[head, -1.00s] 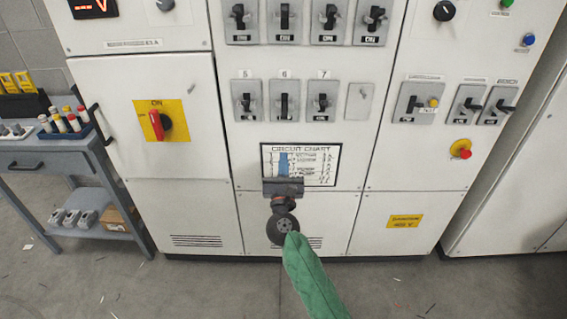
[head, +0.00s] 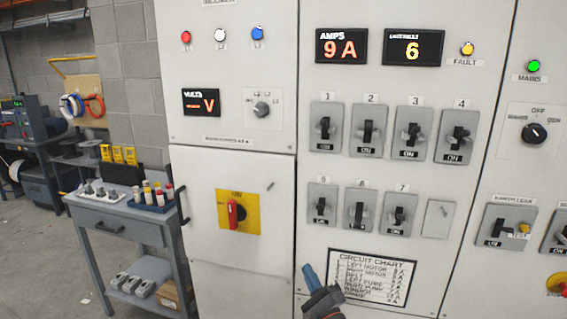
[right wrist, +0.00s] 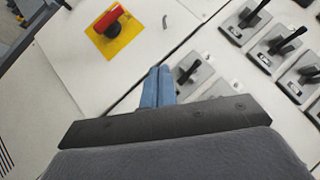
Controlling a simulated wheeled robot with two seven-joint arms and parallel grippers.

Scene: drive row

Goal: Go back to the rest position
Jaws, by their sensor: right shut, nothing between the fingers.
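My right gripper (head: 310,277) shows at the bottom of the head view, in front of the panel beside the left edge of the circuit chart (head: 372,277). Its blue fingers are together with nothing between them. In the right wrist view the shut fingers (right wrist: 158,87) point toward the panel, between the red rotary switch (right wrist: 108,18) and several breaker switches. Whether the fingertips touch the panel cannot be told, but they appear apart from it. My left gripper is in neither view.
The white switch cabinet (head: 240,170) fills the middle and right, with breaker switches, a red rotary handle (head: 233,213) on yellow, and displays reading 9 A (head: 341,47) and 6 (head: 411,48). A grey workbench (head: 120,223) stands at left. Open floor (head: 30,260) lies further left.

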